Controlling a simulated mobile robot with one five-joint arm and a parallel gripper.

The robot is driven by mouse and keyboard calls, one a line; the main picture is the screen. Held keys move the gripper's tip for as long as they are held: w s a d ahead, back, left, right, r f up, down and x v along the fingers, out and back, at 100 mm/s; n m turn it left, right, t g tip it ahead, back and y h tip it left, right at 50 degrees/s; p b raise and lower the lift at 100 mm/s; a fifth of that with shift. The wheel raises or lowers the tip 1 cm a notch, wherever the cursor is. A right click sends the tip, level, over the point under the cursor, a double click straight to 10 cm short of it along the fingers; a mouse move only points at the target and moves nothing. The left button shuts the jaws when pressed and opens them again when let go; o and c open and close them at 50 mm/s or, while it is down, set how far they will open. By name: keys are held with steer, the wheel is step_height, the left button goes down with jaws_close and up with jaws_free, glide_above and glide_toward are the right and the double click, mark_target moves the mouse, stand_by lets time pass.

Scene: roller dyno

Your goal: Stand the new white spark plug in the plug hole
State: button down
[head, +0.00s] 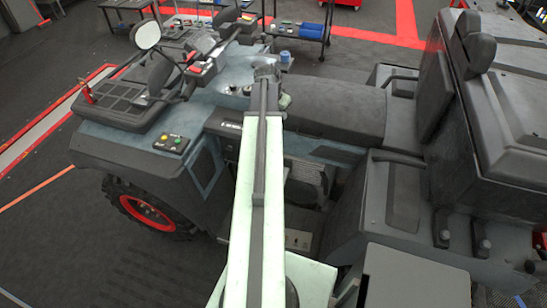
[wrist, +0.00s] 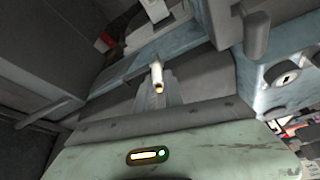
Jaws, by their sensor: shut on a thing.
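The white spark plug (wrist: 156,72) shows in the middle of the wrist view as a small pale rod with an orange end. My gripper (wrist: 159,82) is shut on it. In the head view my gripper (head: 268,72) is at the far end of my pale green arm, over the blue-grey bodywork in front of the seat. I cannot make out the spark plug there. The plug hole cannot be made out in either view, so I cannot tell how far the plug is from it.
The quad's black seat (head: 335,112) lies right of my arm. Handlebars and a round mirror (head: 146,35) are at the left. A small box with coloured buttons (head: 171,142) sits on the near front bodywork. A round-keyholed part (wrist: 286,79) is close at the right in the wrist view.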

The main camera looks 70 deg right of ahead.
steer(key=shift+w, duration=0.1)
step_height(320, 180, down, 27)
steer(key=m+b, duration=0.1)
steer(key=b, duration=2.6)
steer(key=shift+f+g, duration=0.15)
steer(key=shift+g, duration=0.15)
steer(key=shift+d, duration=0.1)
step_height(320, 180, down, 7)
steer(key=b, duration=0.7)
steer(key=shift+f+m+b, duration=0.5)
steer(key=shift+m+b, duration=0.1)
steer(key=shift+b, duration=0.05)
